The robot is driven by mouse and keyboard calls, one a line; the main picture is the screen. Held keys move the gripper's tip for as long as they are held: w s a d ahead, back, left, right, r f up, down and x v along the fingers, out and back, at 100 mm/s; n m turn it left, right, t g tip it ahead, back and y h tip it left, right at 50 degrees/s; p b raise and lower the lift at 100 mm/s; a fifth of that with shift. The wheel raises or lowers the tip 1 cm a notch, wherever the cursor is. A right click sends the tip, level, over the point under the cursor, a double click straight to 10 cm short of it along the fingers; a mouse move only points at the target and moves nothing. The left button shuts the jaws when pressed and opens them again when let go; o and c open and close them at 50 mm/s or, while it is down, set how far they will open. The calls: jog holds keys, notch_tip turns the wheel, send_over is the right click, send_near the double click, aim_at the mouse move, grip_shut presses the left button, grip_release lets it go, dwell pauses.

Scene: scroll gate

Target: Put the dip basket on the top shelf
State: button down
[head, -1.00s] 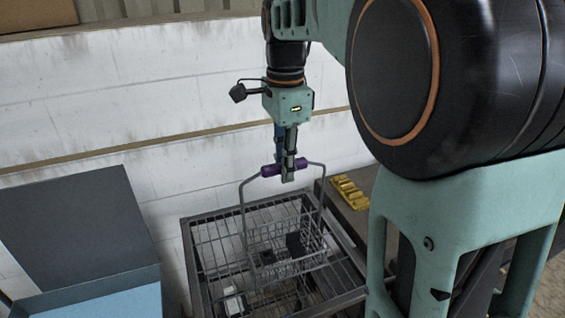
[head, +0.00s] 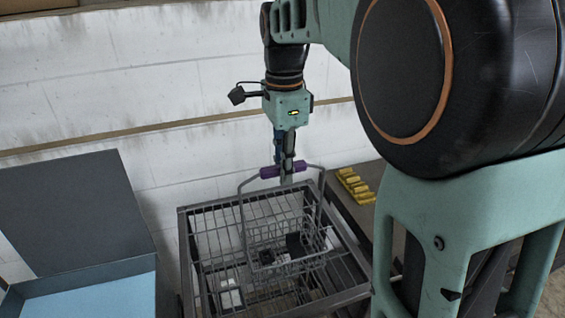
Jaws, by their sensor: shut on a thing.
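The dip basket (head: 285,242) is a small grey wire basket with a tall bail handle and a purple grip. My gripper (head: 286,178) is shut on the purple grip (head: 270,172) at the top of the handle. The basket hangs upright, with a dark block (head: 296,243) inside it. It is over the wire top shelf (head: 212,218) of a dark metal rack, within its frame in the picture. I cannot tell whether the basket's bottom touches the shelf wires.
A dark bench (head: 355,208) with several yellow pieces (head: 355,186) stands to the right. An open blue bin with a dark lid (head: 75,215) is at the left. A whitewashed wall (head: 120,110) rises behind. A pale item (head: 230,294) shows through the shelf wires.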

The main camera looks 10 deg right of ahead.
dwell(0.3)
jog(key=c, duration=1.9)
grip_release()
jog(key=shift+f, duration=0.1)
notch_tip(320, 180, up, 12)
jog(key=shift+r+p, duration=0.15)
jog(key=shift+p, duration=0.25)
